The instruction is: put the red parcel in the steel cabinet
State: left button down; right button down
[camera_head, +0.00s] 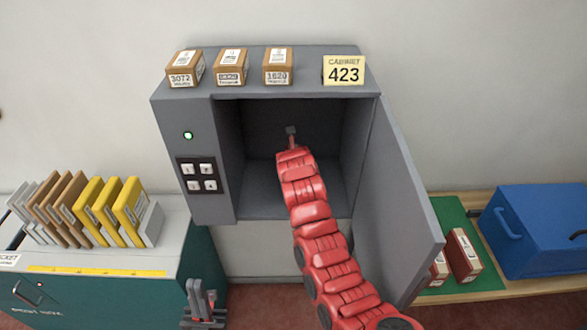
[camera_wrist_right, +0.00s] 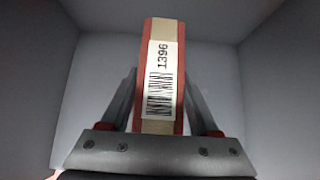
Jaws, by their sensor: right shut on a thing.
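The steel cabinet (camera_head: 225,150) is grey, labelled 423, with its door (camera_head: 395,200) swung open to the right. My right arm reaches into it. The red parcel (camera_wrist_right: 180,75) has a tan stripe and a white label reading 1396. In the right wrist view my right gripper (camera_wrist_right: 162,95) is shut on it, with a finger on each side and grey cabinet walls around. In the head view the parcel is hidden and the right gripper shows only as a small dark piece. My left gripper (camera_head: 204,298) is low at the left, open and empty, outside the cabinet.
Several brown boxes (camera_head: 231,68) stand on the cabinet top. A keypad (camera_head: 199,177) and a green light are on its front. A teal post box (camera_head: 110,295) with upright envelopes is at left. Red-brown parcels (camera_head: 464,256) and a blue box (camera_head: 535,230) are at right.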

jog(key=shift+r, duration=0.1)
jog(key=shift+c, duration=0.6)
grip_release()
jog(key=shift+f, duration=0.2)
jog(key=shift+r, duration=0.1)
jog(key=shift+s+r, duration=0.3)
jog(key=shift+s, duration=0.05)
jog(key=b+v, duration=0.3)
jog(key=v, duration=0.8)
jog(key=shift+b, duration=0.4)
jog(key=shift+r, duration=0.1)
